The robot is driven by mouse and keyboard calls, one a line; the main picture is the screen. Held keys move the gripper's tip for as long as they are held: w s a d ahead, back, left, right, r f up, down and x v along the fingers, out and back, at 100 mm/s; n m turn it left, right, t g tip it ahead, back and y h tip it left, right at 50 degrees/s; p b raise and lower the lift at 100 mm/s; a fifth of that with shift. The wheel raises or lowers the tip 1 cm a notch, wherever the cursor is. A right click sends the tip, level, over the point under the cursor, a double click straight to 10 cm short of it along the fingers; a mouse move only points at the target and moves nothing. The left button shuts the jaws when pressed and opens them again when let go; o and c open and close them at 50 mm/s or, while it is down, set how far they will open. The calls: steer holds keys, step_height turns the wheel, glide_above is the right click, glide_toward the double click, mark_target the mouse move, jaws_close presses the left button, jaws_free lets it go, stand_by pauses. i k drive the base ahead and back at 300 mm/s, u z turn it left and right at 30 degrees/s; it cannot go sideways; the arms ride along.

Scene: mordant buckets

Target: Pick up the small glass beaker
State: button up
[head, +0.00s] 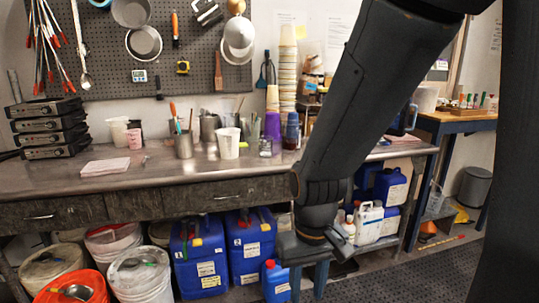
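I cannot make out the small glass beaker with certainty. A small glass-like vessel (265,147) stands on the bench, left of a dark bottle, and is too small to identify surely. My gripper (308,282) hangs at the end of my dark arm, pointing down in front of the bench, below the benchtop level. Its two bluish fingers are apart with nothing visible between them. My arm hides part of the bench's right side.
The bench (110,183) holds a white cup (229,143), a metal tool pot (183,146), stacked paper cups (288,75) and stacked black devices (50,128). White buckets (140,277) and blue jerrycans (199,259) stand underneath. The bench's front left is mostly clear.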

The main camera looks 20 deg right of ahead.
mark_target(265, 143)
steer(key=u, duration=0.3)
steer(key=i, duration=0.95)
steer(key=u, duration=0.2)
